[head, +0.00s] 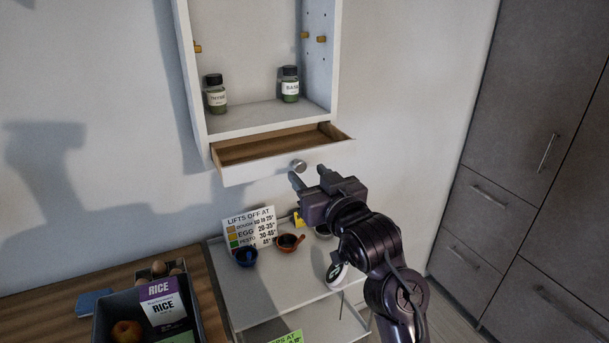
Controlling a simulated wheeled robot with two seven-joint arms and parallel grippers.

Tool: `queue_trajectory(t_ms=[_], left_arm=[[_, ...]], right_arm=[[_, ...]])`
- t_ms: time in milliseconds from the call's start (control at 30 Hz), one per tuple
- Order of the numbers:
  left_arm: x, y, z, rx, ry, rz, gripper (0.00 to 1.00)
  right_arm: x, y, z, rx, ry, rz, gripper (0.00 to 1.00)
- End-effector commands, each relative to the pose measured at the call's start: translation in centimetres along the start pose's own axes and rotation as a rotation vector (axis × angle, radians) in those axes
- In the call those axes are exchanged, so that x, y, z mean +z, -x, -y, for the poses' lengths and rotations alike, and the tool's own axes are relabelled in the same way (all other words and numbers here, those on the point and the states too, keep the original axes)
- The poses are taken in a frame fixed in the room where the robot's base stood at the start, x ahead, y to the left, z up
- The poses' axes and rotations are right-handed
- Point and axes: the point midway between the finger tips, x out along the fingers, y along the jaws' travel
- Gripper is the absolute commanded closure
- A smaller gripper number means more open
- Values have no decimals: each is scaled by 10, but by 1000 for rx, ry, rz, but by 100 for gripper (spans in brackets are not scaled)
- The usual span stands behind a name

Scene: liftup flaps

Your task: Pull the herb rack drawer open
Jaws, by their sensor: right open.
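The herb rack (190,70) is a white wall cabinet with an open front. Its drawer (250,172) at the bottom is pulled part way out, and its wooden inside shows empty. A round silver knob (299,166) sits on the white drawer front. My right gripper (296,178) is open, with its fingertips just below and beside the knob; I cannot tell whether they touch it. My left gripper is not in view.
Two herb jars (216,93) (290,84) stand on the rack's shelf. Below, a white side table (290,300) holds a sign (249,228), a blue cup (246,257) and a brown bowl (289,242). A dark crate (110,310) with a rice box (163,302) sits lower left. Grey cabinets (520,150) stand right.

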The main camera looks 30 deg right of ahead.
Motion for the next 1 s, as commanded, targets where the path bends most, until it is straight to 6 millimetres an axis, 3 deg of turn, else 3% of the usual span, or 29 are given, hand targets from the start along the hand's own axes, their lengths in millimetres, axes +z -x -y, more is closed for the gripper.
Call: queue_trajectory(t_ms=[100, 300, 900, 1000], left_arm=[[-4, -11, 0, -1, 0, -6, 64], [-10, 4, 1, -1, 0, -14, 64], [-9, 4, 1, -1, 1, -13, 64], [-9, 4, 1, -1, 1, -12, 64]], right_arm=[[3, 24, 0, 1, 3, 0, 54], [-1, 41, 0, 0, 1, 2, 54], [0, 45, 0, 0, 1, 0, 54], [8, 46, 2, -2, 4, 29, 54]])
